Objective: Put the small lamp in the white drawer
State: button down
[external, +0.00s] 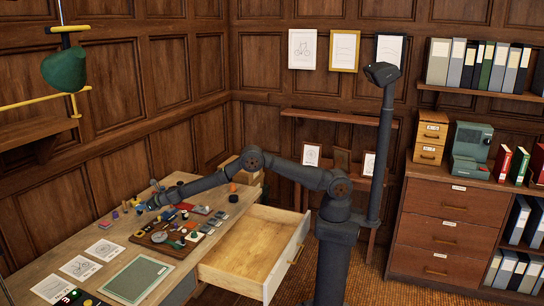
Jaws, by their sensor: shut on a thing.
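The white drawer (292,258) is pulled open from the desk, and its wooden inside looks empty. My gripper (146,205) is at the far left end of my outstretched arm, low over the desk top among small items. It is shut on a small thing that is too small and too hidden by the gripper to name. I cannot pick out the small lamp for certain among the clutter. The drawer is to the right of my gripper and nearer the camera.
A brown board (150,242) with several small parts lies on the desk (195,262). Several small coloured items crowd around my gripper. A green mat (136,279) and white drawing sheets (80,267) lie at the front. A green hanging shade (64,70) is at upper left.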

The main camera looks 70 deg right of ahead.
jog(key=s+d+r, duration=0.1)
jog(key=d+r, duration=0.4)
jog(key=d, duration=0.4)
jog(key=s+d+r+m+h, duration=0.15)
jog(key=s+d+r, duration=0.25)
jog(key=s+d, duration=0.55)
jog(key=s+d+f+m+h, duration=0.3)
jog(key=s+d+m+h, duration=0.15)
jog(key=s+d, duration=1.5)
notch_tip(320, 180, up, 26)
jog(key=w+a+r+n+y, duration=0.1)
jog(key=w+a, duration=0.5)
jog(key=w, duration=0.2)
jog(key=w+a+r+n+y, duration=0.1)
jog(key=w+a+r, duration=0.1)
jog(key=w+a, duration=0.55)
jog(key=w+a+f+n+y, duration=0.3)
jog(key=w+a+n+y, duration=0.1)
jog(key=w+a, duration=1.1)
notch_tip(320, 180, down, 27)
jog(key=s+a, duration=0.1)
jog(key=shift+s, duration=0.15)
